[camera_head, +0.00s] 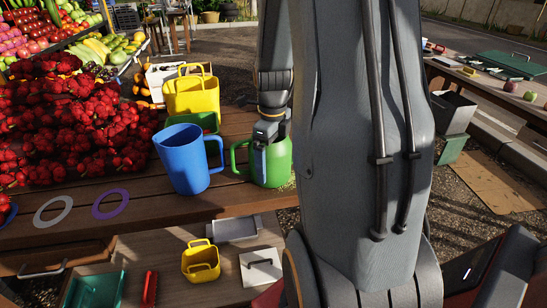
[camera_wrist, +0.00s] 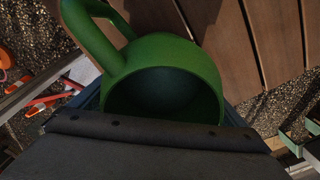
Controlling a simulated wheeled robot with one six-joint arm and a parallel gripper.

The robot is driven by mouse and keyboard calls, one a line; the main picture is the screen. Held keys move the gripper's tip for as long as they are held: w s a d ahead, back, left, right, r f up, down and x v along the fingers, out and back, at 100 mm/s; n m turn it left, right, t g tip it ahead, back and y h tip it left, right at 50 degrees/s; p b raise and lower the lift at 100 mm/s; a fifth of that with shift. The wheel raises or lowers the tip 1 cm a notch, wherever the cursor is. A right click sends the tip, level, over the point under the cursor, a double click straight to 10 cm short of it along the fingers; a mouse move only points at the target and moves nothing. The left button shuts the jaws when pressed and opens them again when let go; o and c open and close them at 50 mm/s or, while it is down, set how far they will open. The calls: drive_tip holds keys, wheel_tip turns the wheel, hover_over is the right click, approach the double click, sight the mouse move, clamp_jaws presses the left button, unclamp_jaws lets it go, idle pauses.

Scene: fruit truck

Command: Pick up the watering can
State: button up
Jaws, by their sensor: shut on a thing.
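The green watering can (camera_head: 280,165) stands upright on the wooden table near its front edge, with its loop handle toward the left. In the wrist view the green can (camera_wrist: 180,65) shows its round open mouth and thick handle close in front of my gripper. My gripper (camera_head: 262,158) comes down from above and is shut on the green can at its near side. The fingertips are mostly hidden in the wrist view. I cannot tell whether the can is lifted off the table.
A blue jug (camera_head: 185,160) stands close left of the can, with a yellow container (camera_head: 192,95) behind it. Red fruit (camera_head: 75,120) is heaped at left. Two rings (camera_head: 110,203) lie on the table. A lower shelf in front holds a small yellow container (camera_head: 200,262).

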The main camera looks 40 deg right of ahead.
drive_tip(key=shift+r, duration=0.15)
wheel_tip(320, 180, up, 18)
drive_tip(key=b, duration=0.2)
drive_tip(key=shift+f, duration=0.2)
idle(0.9)
drive_tip(key=shift+r, duration=0.1)
